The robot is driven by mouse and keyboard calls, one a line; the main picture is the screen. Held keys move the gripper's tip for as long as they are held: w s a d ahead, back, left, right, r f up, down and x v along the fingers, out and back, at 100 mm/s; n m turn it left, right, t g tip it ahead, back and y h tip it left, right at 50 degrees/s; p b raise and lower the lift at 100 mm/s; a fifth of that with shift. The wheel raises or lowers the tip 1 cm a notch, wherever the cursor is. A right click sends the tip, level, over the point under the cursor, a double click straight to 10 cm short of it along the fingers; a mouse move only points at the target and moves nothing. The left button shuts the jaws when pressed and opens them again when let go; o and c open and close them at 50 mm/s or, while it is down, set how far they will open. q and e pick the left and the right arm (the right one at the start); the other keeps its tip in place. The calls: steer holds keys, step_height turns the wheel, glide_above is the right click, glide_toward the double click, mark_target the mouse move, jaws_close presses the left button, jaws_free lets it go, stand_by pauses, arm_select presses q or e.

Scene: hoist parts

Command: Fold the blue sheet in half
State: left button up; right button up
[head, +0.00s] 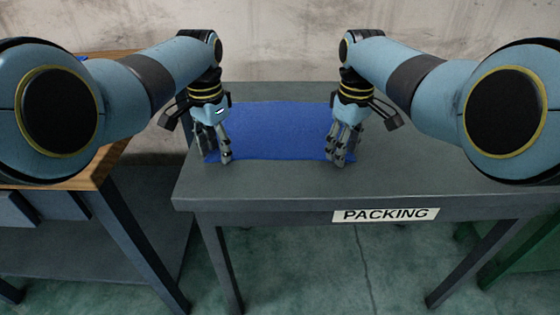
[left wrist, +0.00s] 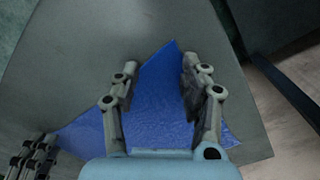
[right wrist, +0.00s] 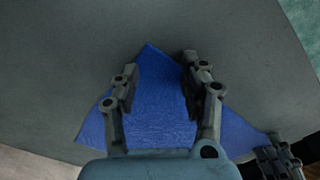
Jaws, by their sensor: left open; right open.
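The blue sheet (head: 275,130) lies flat and spread out on the grey packing table (head: 265,182). My left gripper (head: 217,160) is over its near left corner, fingers pointing down. In the left wrist view the sheet (left wrist: 155,105) shows between the open fingers (left wrist: 155,75), with a corner just past the fingertips. My right gripper (head: 338,158) is over the near right corner. In the right wrist view the sheet (right wrist: 155,110) lies between the open fingers (right wrist: 157,68), its corner just beyond them. Both grippers are empty. Whether the fingertips touch the sheet I cannot tell.
The table front carries a PACKING label (head: 385,215). A wooden-topped bench (head: 98,172) stands at the left, with a gap between it and the table. A stained wall (head: 285,40) rises behind. The tabletop right of the sheet is clear.

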arm_select(q)
steer(key=shift+f, duration=0.2)
arm_select(e)
steer(key=shift+f, duration=0.2)
arm_select(q)
steer(key=shift+s+r, duration=0.1)
steer(key=shift+c, duration=1.2)
arm_select(e)
steer(key=shift+r, duration=0.1)
steer(key=shift+c, duration=1.2)
arm_select(q)
steer(key=shift+s, duration=0.1)
jaws_close()
arm_select(e)
steer(key=shift+s, duration=0.2)
jaws_close()
arm_select(q)
steer(key=shift+f, duration=0.2)
arm_select(e)
steer(key=shift+f, duration=0.2)
arm_select(q)
steer(key=shift+a, duration=0.1)
arm_select(e)
steer(key=shift+d, duration=0.1)
